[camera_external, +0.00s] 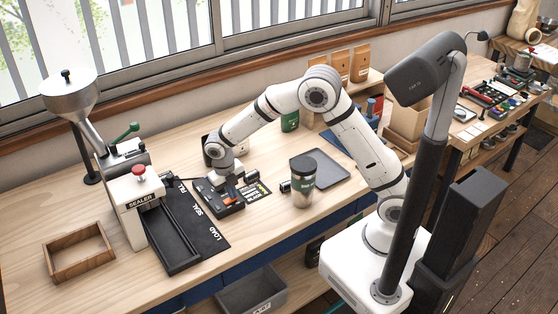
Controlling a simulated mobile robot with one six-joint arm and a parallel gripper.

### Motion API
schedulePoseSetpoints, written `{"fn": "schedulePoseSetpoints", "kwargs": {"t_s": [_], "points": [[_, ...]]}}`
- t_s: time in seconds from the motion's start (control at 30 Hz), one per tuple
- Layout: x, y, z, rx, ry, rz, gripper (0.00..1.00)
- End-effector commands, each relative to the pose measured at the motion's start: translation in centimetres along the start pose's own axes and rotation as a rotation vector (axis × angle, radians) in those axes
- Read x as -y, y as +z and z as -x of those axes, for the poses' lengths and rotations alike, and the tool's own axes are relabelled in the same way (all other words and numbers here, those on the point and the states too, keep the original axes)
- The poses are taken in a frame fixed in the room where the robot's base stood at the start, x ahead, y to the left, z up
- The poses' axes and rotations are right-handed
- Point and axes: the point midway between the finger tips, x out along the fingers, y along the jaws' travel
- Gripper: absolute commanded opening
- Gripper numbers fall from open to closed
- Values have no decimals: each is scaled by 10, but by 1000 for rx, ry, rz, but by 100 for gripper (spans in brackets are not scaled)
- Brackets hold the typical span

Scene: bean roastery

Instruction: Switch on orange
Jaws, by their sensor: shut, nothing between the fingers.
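A dark switch box (216,203) lies on the workbench left of the middle, with a small orange-red part (227,200) showing on its top. The positions of its switches are too small to tell. My gripper (232,186) is shut and empty, low over the back part of the box. The wrist and fingers hide part of the box, and I cannot tell whether the fingertips touch it.
A sealer (133,215) with a red knob and a black mat (203,222) stand to the left. A wooden tray (80,252) lies at far left.

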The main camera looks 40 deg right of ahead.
Motion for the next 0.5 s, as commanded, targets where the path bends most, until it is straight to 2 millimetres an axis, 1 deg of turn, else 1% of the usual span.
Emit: {"fn": "schedulePoseSetpoints", "kwargs": {"t_s": [0.07, 0.13, 0.2, 0.5], "points": [[0, 0, -2, 0, 0, 0, 0], [2, 0, -8, -2, -1, -1, 0], [2, 0, -6, -1, -1, 0, 0], [-1, -1, -5, -3, -2, 1, 0]]}}
